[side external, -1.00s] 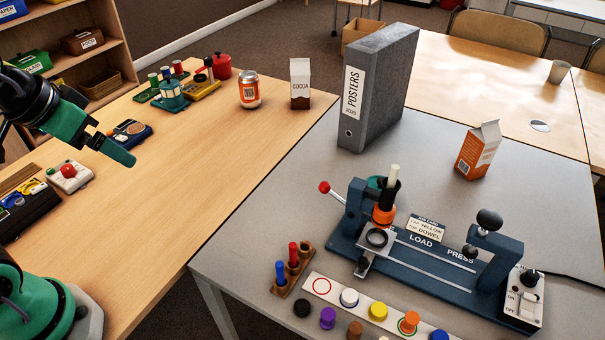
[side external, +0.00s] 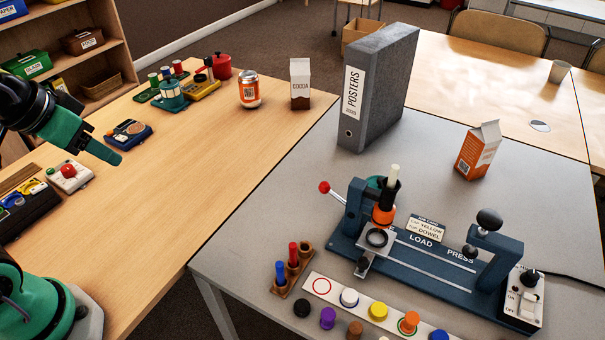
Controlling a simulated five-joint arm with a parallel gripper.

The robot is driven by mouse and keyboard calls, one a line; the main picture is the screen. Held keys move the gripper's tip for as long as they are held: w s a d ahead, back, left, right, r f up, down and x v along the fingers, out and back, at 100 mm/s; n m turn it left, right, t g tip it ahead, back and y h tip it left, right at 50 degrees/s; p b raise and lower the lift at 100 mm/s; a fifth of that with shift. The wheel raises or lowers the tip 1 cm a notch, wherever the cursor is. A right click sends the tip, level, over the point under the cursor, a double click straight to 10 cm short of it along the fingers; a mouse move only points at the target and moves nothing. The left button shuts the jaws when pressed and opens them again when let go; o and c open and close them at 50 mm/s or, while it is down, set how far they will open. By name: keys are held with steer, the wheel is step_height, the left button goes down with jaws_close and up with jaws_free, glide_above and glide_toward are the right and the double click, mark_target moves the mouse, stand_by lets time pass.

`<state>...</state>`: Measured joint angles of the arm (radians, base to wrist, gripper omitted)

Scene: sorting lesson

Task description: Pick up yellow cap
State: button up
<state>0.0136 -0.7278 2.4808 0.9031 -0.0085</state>
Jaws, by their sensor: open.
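The yellow cap (side external: 378,311) sits on a white strip (side external: 342,294) at the front of the grey table. A white-and-blue cap (side external: 349,297) is to its left and an orange cap (side external: 408,322) to its right. My gripper (side external: 112,158) is at the upper left, above the wooden table, far from the yellow cap and touching nothing. It is open and empty; the gap between its fingers is hard to make out from this side.
A blue press (side external: 420,258) with a red-knobbed lever stands behind the strip. A wooden rack (side external: 291,270) with coloured pegs is left of it. A grey binder (side external: 380,85) and an orange carton (side external: 478,150) stand farther back. The wooden table's middle is clear.

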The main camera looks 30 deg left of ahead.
steer(key=w+d+r+m+g+h, duration=0.1)
steer(key=w+d+r+g, duration=0.1)
steer(key=w+d, duration=0.7)
steer(key=m+g+y, duration=0.1)
steer(key=m+g, duration=0.2)
steer(key=g, duration=0.1)
glide_above(378, 310)
steer(key=f, duration=1.8)
steer(key=shift+w+f, duration=0.2)
steer(key=shift+s+d+f+m, duration=0.1)
steer(key=shift+d+f+m, duration=0.05)
steer(key=shift+m, duration=0.15)
steer(key=shift+f, duration=1.25)
steer(key=shift+f, duration=0.1)
steer(key=shift+s+f, duration=0.15)
steer(key=shift+f, duration=2.4)
